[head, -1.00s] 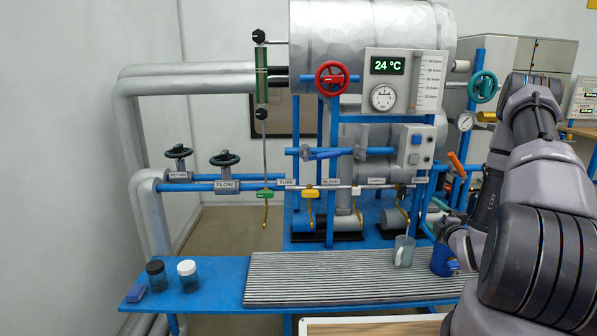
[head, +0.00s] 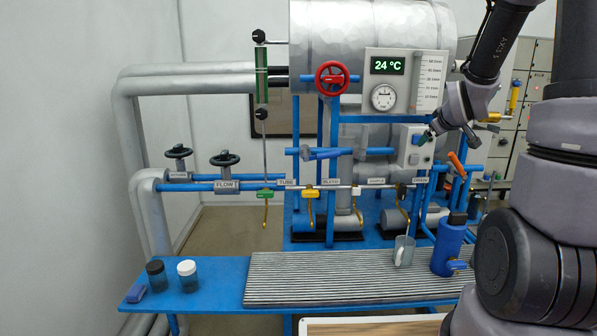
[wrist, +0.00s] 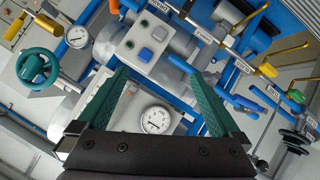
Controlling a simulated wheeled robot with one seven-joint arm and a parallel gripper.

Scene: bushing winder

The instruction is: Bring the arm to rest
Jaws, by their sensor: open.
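My gripper (head: 426,137) is raised in front of the grey button box (head: 414,150) at the right of the rig in the head view. In the wrist view, the two green fingers of my gripper (wrist: 148,66) stand wide apart with nothing between them. The button box with its blue and green buttons (wrist: 146,45) shows beyond the fingertips. A round gauge (wrist: 156,119) shows between the fingers near the palm. I cannot tell the exact gap between the fingers and the box.
A blue flask (head: 450,249) and a grey mug (head: 404,251) stand at the right of the slatted bench (head: 330,277). Two jars (head: 187,275) stand at its left end. A teal handwheel (wrist: 38,68) and a red handwheel (head: 332,78) stick out from the rig.

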